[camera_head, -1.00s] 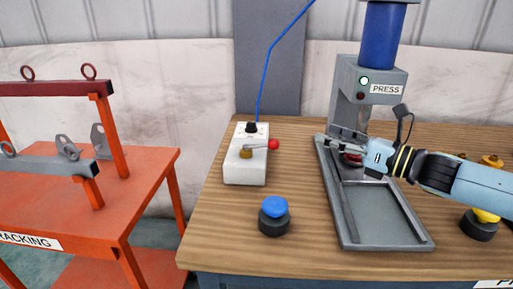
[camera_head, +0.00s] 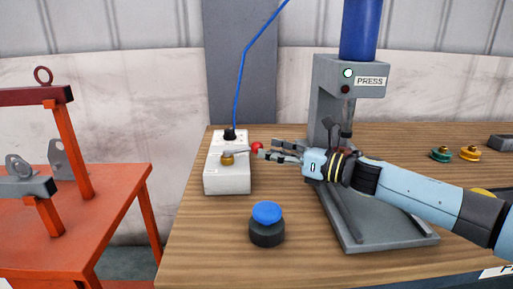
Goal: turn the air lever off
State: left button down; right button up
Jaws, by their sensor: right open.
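The air lever (camera_head: 240,152) is a thin grey handle with a red ball end (camera_head: 257,147). It sits on a brass pivot (camera_head: 227,158) on top of a white valve box (camera_head: 228,181) and points to the right. A blue hose (camera_head: 243,75) runs up from the black fitting at the back of the box. My right gripper (camera_head: 272,153) is open, with its fingertips just right of the red ball. Whether a finger touches the ball I cannot tell. My left gripper is not in view.
The grey press (camera_head: 331,100) stands behind my right arm, with a lit white lamp. A blue push button (camera_head: 267,213) stands on the wooden table in front of the box. Small green (camera_head: 441,154) and brass (camera_head: 469,153) parts lie at the right. An orange rack (camera_head: 90,190) stands left.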

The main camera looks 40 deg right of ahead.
aim_at(257, 147)
jog(key=shift+p+x, duration=0.3)
jog(key=shift+x, duration=2.05)
jog(key=shift+c, duration=0.4)
grip_shut()
